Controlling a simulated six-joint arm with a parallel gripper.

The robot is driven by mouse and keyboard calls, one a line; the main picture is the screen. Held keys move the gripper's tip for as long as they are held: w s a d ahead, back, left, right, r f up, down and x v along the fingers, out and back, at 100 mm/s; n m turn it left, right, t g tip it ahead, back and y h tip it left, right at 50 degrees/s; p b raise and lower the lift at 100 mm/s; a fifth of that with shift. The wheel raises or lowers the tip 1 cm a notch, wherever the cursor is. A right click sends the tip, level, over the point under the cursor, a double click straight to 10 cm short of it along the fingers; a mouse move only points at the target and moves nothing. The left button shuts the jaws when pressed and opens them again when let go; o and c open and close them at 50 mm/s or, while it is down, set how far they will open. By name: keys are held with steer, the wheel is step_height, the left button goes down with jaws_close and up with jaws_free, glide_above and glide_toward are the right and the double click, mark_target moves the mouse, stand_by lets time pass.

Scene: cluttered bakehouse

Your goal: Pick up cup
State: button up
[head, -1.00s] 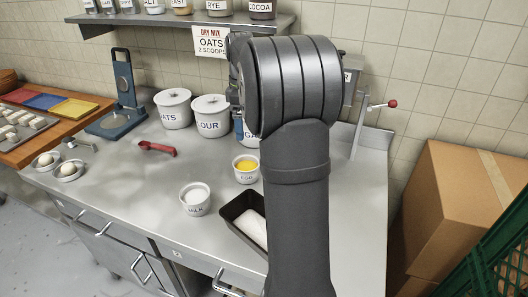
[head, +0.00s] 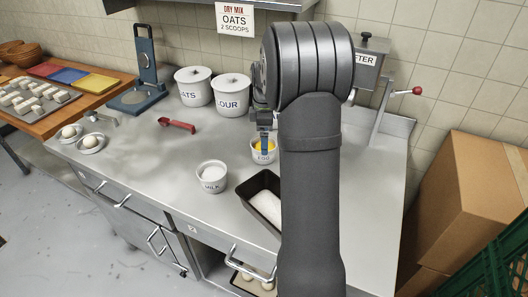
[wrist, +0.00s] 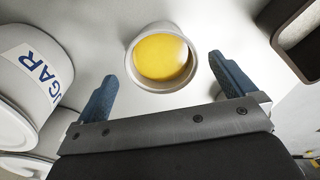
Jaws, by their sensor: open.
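Two small white cups stand on the steel counter. The one labelled MILK (head: 212,184) holds something white. The one labelled EGG (head: 263,159) holds yellow liquid and is upright to its right. In the wrist view, the egg cup (wrist: 165,90) lies ahead of my gripper (wrist: 163,68), between the lines of its two blue fingers. The fingers are apart, with nothing held between them. In the head view, my gripper (head: 264,141) hangs downward over the egg cup, largely hidden by my arm. I cannot tell the exact gap between fingers and cup.
OATS (head: 193,92) and FLOUR (head: 230,102) canisters stand behind, and the SUGAR canister (wrist: 60,101) is close on the left in the wrist view. A red scoop (head: 178,125) lies left; counter between is clear.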

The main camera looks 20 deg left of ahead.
mark_target(255, 142)
step_height(255, 142, down, 5)
steer(key=shift+s+f, duration=0.1)
stand_by(0.3)
steer(key=c, duration=1.1)
steer(key=shift+c, duration=0.2)
